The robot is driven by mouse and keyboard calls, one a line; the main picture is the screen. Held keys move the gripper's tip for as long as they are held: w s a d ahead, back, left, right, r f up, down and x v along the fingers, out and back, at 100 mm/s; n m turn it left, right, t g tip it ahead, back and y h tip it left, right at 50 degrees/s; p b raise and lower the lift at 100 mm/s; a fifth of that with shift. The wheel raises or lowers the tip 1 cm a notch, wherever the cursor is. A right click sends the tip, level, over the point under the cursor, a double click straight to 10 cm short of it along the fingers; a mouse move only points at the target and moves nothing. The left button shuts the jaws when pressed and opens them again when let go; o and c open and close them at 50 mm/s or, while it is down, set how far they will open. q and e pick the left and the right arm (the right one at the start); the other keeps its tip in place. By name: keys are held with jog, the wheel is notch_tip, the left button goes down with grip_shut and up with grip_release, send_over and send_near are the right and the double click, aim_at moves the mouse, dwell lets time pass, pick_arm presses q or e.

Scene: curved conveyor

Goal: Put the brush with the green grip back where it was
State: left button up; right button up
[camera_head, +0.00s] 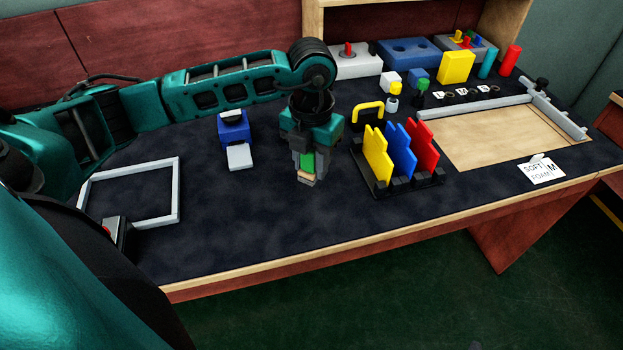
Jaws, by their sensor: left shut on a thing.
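My left gripper (308,172) points down over the middle of the dark table mat and is shut on the brush with the green grip (308,161). The green grip shows between the fingers, with a small tan part just below it. The rest of the brush is hidden by the gripper. I cannot tell whether the brush touches the mat. The gripper is left of the black rack (404,186) and right of a blue and grey device (236,138). My right gripper is not in view.
The black rack holds yellow, blue and red plates. A grey square frame (178,190) lies at left. A wooden board (505,135) with grey rails is at right, near a "SOFT FOAM" card (541,170). Blocks and trays line the back. The front middle of the mat is clear.

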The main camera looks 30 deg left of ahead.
aim_at(312, 177)
pick_arm(q)
jog(key=shift+f+b, duration=0.3)
jog(key=shift+f, duration=2.1)
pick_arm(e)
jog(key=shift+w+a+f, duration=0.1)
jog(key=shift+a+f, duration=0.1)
pick_arm(q)
jog(key=shift+f, duration=0.15)
jog(key=o, duration=1)
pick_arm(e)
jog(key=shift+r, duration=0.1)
pick_arm(q)
jog(key=shift+r, duration=0.35)
notch_tip(312, 177, up, 12)
jog(key=shift+f+p, duration=0.15)
jog(key=shift+p, duration=0.65)
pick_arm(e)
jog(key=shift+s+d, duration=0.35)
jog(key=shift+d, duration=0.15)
